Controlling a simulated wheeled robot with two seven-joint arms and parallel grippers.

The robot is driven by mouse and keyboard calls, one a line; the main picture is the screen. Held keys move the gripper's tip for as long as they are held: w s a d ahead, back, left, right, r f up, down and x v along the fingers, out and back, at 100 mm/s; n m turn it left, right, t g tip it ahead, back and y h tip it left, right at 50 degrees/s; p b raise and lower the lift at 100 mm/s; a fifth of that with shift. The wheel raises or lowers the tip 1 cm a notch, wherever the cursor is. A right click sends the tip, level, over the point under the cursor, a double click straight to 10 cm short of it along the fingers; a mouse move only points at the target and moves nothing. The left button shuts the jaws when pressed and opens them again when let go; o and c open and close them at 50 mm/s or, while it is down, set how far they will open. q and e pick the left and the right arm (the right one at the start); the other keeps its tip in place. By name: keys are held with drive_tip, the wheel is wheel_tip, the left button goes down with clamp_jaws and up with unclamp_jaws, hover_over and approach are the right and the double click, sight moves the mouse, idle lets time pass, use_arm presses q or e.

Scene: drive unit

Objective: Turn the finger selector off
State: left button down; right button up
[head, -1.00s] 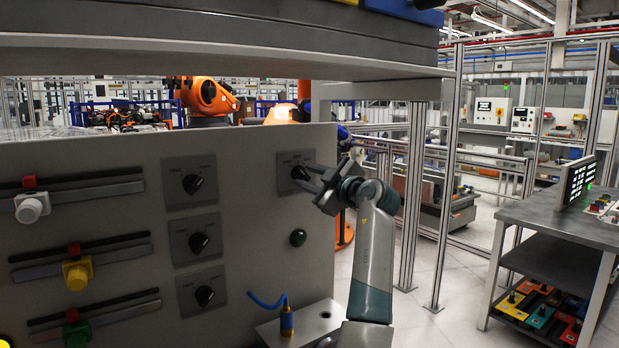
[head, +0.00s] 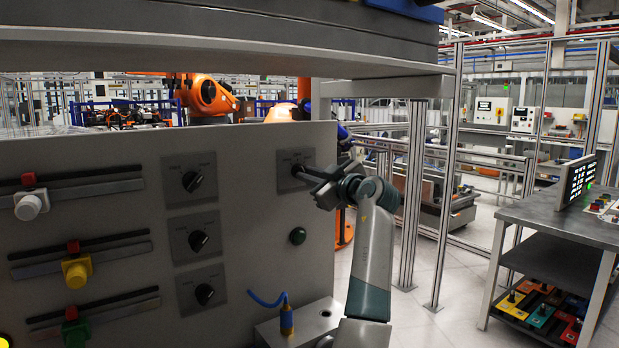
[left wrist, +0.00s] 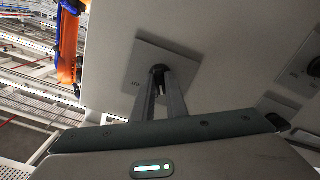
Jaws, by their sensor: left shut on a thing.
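A black selector knob (head: 297,170) sits on a square grey plate at the upper right of the grey panel (head: 240,150). My left gripper (head: 304,172) reaches it from the right and is shut on the knob. In the left wrist view the two fingers (left wrist: 160,82) close on the knob (left wrist: 158,69) at the middle of its plate (left wrist: 140,62). The fingers partly hide the knob, so its exact pointing direction is not clear. My right gripper is not in view.
Three similar black knobs (head: 192,181) stand in a column to the left. Sliders with white (head: 31,206), yellow (head: 76,272) and green handles are farther left. A dark green button (head: 298,236) sits below the held knob. A grey shelf (head: 200,55) overhangs the panel.

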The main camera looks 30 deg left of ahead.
use_arm(q)
drive_tip(key=m, duration=0.5)
drive_tip(key=shift+m, duration=0.3)
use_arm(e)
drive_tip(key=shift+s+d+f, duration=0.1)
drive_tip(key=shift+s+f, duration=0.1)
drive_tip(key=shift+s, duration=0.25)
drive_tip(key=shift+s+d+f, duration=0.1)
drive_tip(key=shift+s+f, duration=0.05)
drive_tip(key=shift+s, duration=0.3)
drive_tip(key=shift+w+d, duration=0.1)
use_arm(q)
drive_tip(key=c, duration=1.8)
unclamp_jaws()
drive_tip(key=shift+o, duration=0.2)
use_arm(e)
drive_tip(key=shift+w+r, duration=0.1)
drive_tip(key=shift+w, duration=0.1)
